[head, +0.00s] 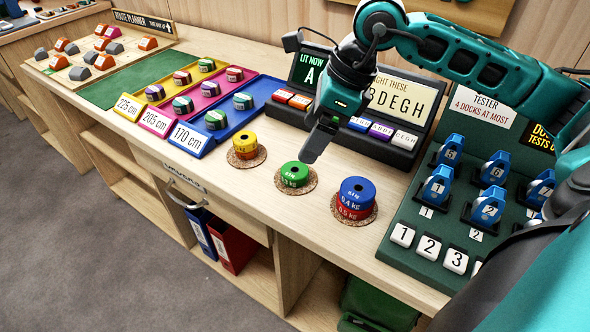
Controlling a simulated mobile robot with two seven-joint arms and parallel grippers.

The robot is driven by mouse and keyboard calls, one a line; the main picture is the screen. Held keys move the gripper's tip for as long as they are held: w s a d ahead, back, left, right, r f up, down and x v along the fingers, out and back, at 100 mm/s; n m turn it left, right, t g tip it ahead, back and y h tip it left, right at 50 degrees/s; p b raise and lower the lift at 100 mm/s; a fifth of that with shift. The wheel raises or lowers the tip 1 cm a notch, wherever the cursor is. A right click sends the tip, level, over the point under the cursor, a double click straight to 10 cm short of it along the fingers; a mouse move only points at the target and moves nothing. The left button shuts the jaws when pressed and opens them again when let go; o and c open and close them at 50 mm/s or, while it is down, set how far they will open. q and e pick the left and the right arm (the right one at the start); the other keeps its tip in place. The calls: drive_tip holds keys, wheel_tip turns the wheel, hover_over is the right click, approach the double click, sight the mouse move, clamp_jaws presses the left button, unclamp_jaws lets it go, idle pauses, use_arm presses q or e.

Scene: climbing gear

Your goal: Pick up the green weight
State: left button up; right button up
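The green weight (294,174) is a short round disc with a hole in its top. It sits alone on a round cork coaster (310,184) in the middle of the counter. My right gripper (318,150) hangs just above the green weight, a little to its right and behind it in the picture. Its fingers point down, and they look apart from the weight. The view does not show whether the fingers are spread or closed. My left gripper is not in view.
A yellow weight on a red one (245,145) stands to the left, and a blue weight (357,190) on a red one to the right, each on cork. A lit display box (420,100) stands behind my gripper. A tester board with blue devices (437,185) is at right.

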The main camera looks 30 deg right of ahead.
sight(295, 169)
drive_tip(key=x, duration=0.6)
drive_tip(key=d+x, duration=0.1)
drive_tip(key=x, duration=0.2)
drive_tip(key=shift+w+f, duration=0.15)
drive_tip(key=shift+f, duration=0.3)
drive_tip(key=shift+r, duration=0.1)
drive_tip(key=c, duration=1.4)
